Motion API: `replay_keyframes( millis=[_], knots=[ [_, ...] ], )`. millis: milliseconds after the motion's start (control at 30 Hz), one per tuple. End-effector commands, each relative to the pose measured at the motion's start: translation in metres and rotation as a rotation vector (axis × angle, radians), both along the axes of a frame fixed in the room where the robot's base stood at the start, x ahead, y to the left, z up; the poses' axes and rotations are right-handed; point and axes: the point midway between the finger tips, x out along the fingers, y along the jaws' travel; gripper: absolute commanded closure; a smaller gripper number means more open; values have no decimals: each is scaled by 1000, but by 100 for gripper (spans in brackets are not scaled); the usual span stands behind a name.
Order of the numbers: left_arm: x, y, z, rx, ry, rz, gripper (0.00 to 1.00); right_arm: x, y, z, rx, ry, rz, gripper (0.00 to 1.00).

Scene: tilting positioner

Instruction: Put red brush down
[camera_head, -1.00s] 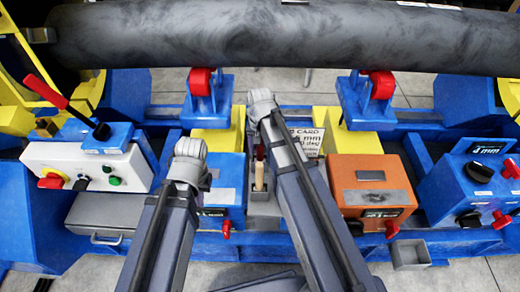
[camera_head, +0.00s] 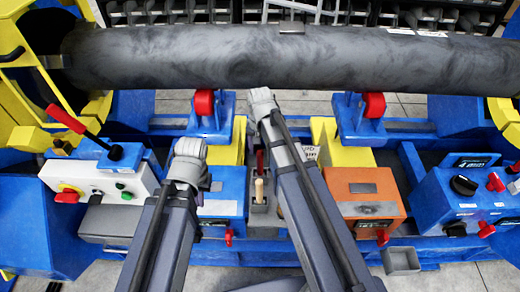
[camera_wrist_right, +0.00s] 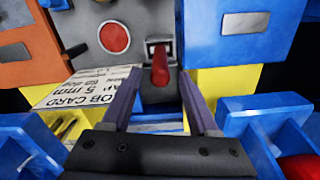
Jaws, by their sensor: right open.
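The red brush (camera_wrist_right: 160,65) shows in the right wrist view as a red handle standing out of a dark slot in a grey holder. In the head view a red handle (camera_head: 260,160) stands at the grey holder (camera_head: 262,214), behind a wooden handle (camera_head: 258,190). My right gripper (camera_wrist_right: 160,78) is open, its two fingers on either side of the red handle with visible gaps. In the head view my right arm hides that gripper. My left arm ends at a grey wrist (camera_head: 188,152) left of the holder; its fingers do not show.
A long dark pipe (camera_head: 270,55) lies across the back on rollers. A job card (camera_wrist_right: 90,90) is left of the fingers. An orange box (camera_head: 365,195) and blue control box (camera_head: 465,200) are right; a white switch box (camera_head: 95,180) is left. A small grey bin (camera_head: 401,261) is in front.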

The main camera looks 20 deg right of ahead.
Motion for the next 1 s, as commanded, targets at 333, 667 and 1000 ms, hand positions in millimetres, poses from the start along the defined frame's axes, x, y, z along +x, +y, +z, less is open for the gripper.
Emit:
replay_keyframes(
  millis=[333,667,1000],
  knots=[
    [0,0,34,0,0,0,100,0,0,34,0,0,0,39],
    [0,0,33,0,0,0,100,-77,63,33,-45,29,393,39],
    [0,0,33,0,0,0,100,-145,104,34,-93,66,806,39]
  ],
)
